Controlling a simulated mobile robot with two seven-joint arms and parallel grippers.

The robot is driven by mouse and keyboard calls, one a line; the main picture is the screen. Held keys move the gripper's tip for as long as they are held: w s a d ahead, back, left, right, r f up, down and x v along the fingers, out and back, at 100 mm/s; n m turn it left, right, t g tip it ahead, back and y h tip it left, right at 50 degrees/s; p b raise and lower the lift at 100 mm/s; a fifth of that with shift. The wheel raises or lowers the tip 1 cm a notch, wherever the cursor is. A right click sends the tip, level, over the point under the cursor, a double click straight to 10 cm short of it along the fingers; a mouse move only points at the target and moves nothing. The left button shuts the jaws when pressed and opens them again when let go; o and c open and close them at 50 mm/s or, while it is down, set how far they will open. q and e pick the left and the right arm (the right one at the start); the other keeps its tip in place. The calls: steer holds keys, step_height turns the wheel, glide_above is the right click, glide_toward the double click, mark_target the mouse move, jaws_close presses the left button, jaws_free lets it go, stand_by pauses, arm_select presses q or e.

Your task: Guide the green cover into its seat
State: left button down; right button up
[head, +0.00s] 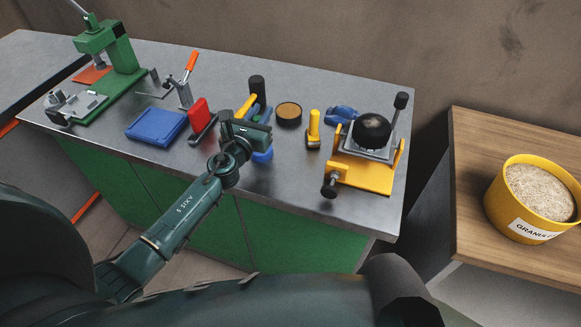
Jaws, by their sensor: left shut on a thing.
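My left gripper (245,133) is over the middle of the grey bench, in front of a tool with a black cylinder (257,86) and a yellow handle (245,106). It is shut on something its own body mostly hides. A small dark green piece (266,115) shows at its far side and looks like the green cover, but its outline is unclear. A blue part (262,155) shows just below the gripper. I cannot make out the cover's seat or whether the cover touches it. My right gripper is not in view.
A red block (200,112) and a blue tray (156,126) stand left of the gripper. A brown round dish (289,113), a yellow-handled tool (313,130) and a yellow fixture (362,175) are to the right. A green press (105,50) stands at far left.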

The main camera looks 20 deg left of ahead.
arm_select(q)
steer(key=shift+f, duration=0.45)
steer(key=shift+f+b, duration=0.4)
steer(key=shift+b, duration=0.2)
steer(key=shift+f, duration=0.1)
steer(key=shift+f, duration=0.35)
stand_by(0.8)
steer(key=shift+f, duration=0.25)
steer(key=shift+f, duration=0.35)
stand_by(0.5)
steer(key=shift+f, duration=0.25)
steer(key=shift+f, duration=0.2)
stand_by(0.6)
steer(key=c, duration=1.4)
jaws_free()
